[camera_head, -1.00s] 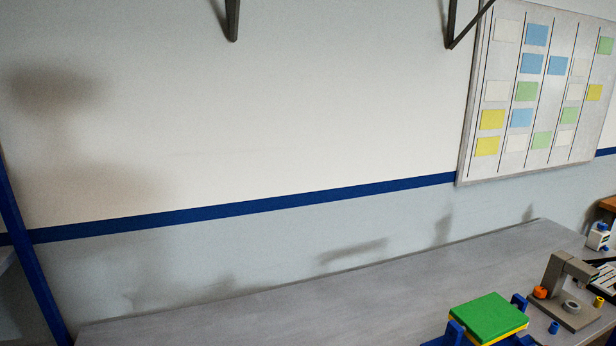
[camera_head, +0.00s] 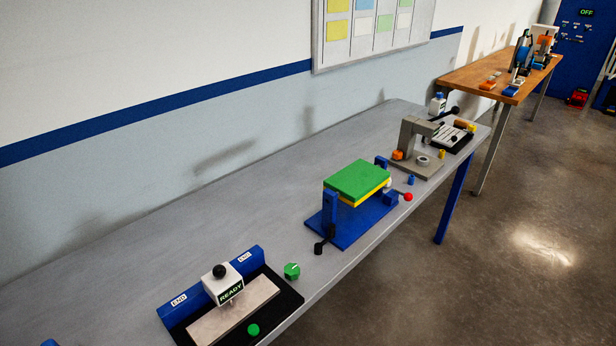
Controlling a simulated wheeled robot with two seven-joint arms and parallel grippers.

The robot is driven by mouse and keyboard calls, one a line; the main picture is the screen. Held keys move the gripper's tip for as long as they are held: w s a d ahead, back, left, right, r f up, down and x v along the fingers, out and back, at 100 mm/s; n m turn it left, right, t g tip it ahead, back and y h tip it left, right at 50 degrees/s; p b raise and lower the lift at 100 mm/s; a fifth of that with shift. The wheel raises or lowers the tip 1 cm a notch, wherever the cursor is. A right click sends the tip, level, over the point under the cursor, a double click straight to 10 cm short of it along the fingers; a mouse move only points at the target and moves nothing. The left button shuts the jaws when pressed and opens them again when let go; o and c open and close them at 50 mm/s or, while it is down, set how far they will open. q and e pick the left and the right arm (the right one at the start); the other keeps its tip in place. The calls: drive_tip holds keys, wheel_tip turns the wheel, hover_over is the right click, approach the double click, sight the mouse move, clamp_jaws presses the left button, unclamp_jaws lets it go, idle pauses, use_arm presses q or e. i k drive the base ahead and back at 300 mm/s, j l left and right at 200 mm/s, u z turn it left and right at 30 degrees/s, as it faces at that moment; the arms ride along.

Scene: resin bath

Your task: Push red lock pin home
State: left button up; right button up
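A blue fixture (camera_head: 345,230) stands on the grey bench. It carries a green block (camera_head: 357,180) with a yellow layer (camera_head: 366,197) under it. A small red knob (camera_head: 408,197) sticks out at the fixture's right end, by a light-coloured round part. It looks like the head of the red lock pin; how deep the pin sits cannot be told from here. A black knob (camera_head: 319,248) is at the fixture's near left. Neither of my grippers is in view.
On the grey bench (camera_head: 190,225), a blue and black station with a white READY block (camera_head: 222,284) and green knobs stands nearer. Beyond the fixture is a grey stand (camera_head: 414,148). A wooden table (camera_head: 500,75) stands farther back. Open floor (camera_head: 530,200) lies right.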

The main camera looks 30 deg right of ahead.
sight(407, 198)
drive_tip(key=z, duration=1.5)
